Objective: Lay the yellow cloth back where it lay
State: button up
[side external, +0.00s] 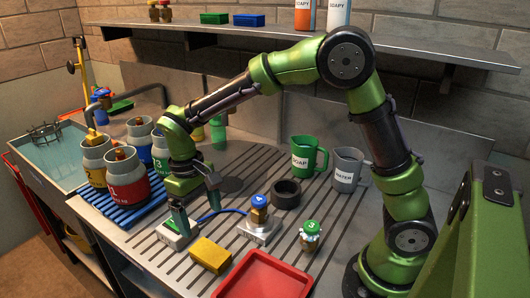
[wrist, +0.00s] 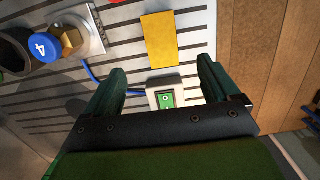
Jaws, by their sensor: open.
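The yellow cloth (side external: 210,255) looks like a flat yellow rectangle and lies on the slatted metal worktop near its front edge. It also shows whole in the wrist view (wrist: 160,40), beyond my fingertips. My gripper (side external: 196,212) points down with its fingers apart and nothing held. In the wrist view my gripper (wrist: 163,72) has its two fingers on either side of a white switch box (wrist: 165,97) with a green rocker. Whether the fingers touch the box, I cannot tell. The cloth is apart from the fingers.
A blue-capped valve (side external: 259,205) on a metal plate stands right of the gripper, with a blue cable towards the switch box. A red tray (side external: 265,277), a green-capped jar (side external: 310,236) and a dark ring (side external: 286,194) are nearby. Canisters (side external: 128,178) stand on a blue rack at left.

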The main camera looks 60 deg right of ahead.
jog(key=s+d+r+m+t+y, duration=0.1)
jog(key=s+d+r+m+t, duration=0.1)
jog(key=s+d+r+t, duration=0.2)
jog(key=s+d+r+m+t+y, duration=0.1)
jog(key=s+d+r+t, duration=0.3)
jog(key=s+r, duration=0.4)
jog(key=s+d+m, duration=0.1)
jog(key=s, duration=0.1)
jog(key=shift+s+d+t, duration=0.3)
jog(key=shift+s, duration=0.1)
